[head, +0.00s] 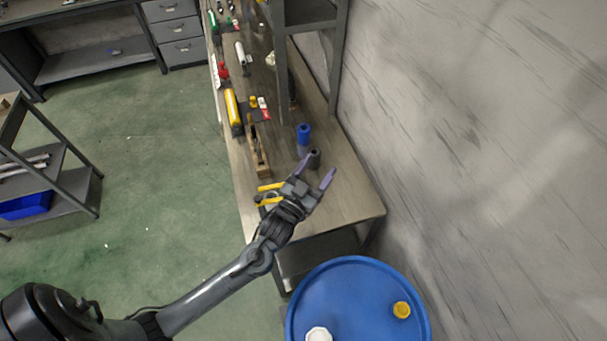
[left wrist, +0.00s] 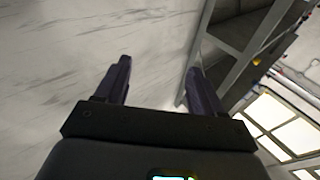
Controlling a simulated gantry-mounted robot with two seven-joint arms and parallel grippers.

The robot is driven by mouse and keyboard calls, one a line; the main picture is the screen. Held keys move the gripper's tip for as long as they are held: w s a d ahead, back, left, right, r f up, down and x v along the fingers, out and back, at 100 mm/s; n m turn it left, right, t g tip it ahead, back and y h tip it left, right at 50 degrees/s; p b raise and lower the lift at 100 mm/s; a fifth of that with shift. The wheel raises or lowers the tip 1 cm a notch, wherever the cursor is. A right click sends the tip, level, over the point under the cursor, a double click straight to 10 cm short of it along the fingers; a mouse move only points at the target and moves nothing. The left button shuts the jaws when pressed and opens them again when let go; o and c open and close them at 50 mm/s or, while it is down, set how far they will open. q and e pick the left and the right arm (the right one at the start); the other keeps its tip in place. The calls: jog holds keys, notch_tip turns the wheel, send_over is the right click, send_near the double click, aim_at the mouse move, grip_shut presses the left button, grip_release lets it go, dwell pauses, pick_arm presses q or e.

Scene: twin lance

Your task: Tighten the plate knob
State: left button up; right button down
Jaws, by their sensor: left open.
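My left gripper (head: 317,169) is over the near end of the workbench (head: 355,200), its two purplish fingers spread apart with nothing seen between them. A small dark cylinder (head: 315,158) stands just beyond the fingers, beside a blue cylinder (head: 304,134). In the left wrist view my left gripper (left wrist: 158,85) is open and empty, facing the wall and a grey frame. I cannot make out a plate knob in either view. My right gripper is not in view.
Yellow-handled tools (head: 268,192) lie at the bench's left edge, next to the gripper. A wooden block (head: 258,150) and a yellow tool (head: 233,108) lie farther back. A dark upright (head: 281,80) rises from the bench. A blue drum (head: 360,285) stands in front.

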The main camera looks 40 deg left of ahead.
pick_arm(q)
jog(key=s+a+f+n+g+y+p, duration=0.1)
jog(key=s+a+f+n+g+y, duration=0.1)
jog(key=s+f, duration=0.25)
jog(key=s+a+f+n+g+y+p, duration=0.1)
jog(key=s+a+f+n+g+y, duration=0.1)
jog(key=s+f+y, duration=0.3)
jog(key=w+a, duration=0.1)
jog(key=w, duration=0.2)
jog(key=w+a+f+h, duration=0.1)
jog(key=w, duration=0.3)
jog(key=w+a+h, duration=0.1)
jog(key=w, duration=0.2)
jog(key=shift+w+a+f, duration=0.15)
jog(key=shift+a+f, duration=0.05)
jog(key=shift+f, duration=0.15)
